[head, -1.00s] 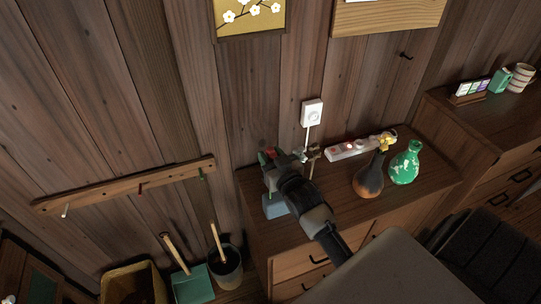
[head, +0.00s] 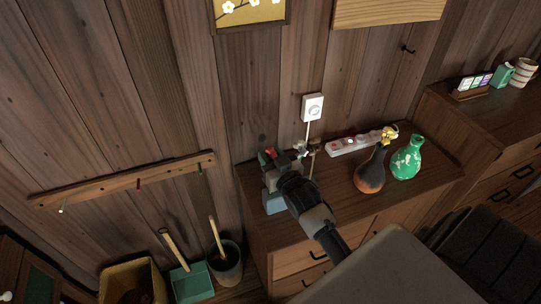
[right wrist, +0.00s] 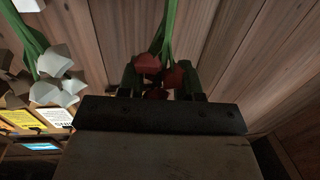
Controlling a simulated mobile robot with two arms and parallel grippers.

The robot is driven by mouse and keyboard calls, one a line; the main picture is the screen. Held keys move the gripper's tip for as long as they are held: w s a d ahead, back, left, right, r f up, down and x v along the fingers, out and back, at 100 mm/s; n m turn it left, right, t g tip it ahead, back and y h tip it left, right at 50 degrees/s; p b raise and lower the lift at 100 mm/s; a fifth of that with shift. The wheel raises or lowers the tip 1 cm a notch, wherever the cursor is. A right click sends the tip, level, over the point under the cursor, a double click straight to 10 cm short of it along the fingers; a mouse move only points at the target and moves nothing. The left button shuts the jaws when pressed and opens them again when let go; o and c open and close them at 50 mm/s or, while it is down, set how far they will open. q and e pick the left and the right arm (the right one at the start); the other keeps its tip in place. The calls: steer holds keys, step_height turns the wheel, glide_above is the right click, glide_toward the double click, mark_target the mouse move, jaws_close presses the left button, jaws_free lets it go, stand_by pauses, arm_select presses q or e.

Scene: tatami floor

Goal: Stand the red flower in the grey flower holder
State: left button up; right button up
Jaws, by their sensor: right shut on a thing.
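My right gripper (head: 284,160) is over the left end of the wooden cabinet. In the right wrist view its fingers (right wrist: 160,82) are shut on the red flower (right wrist: 148,64), with red petals between them and green stem running up the picture. In the head view only a small red patch shows beside the gripper; the arm hides most of the flower. A blue-grey block (head: 273,204) sits below the gripper and is partly covered; I cannot tell whether it is the grey flower holder. White flowers (right wrist: 55,90) hang at the left of the wrist view. My left gripper is out of view.
A socket (head: 312,107) with a cord is on the wall behind. A peg rail (head: 120,183) and bins are at left.

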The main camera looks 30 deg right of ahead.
steer(key=shift+f, duration=0.2)
steer(key=o, duration=1)
steer(key=s, duration=0.3)
steer(key=s+b, duration=0.1)
steer(key=s, duration=0.3)
steer(key=s+a+b, duration=0.1)
steer(key=s, duration=0.2)
steer(key=shift+s, duration=0.4)
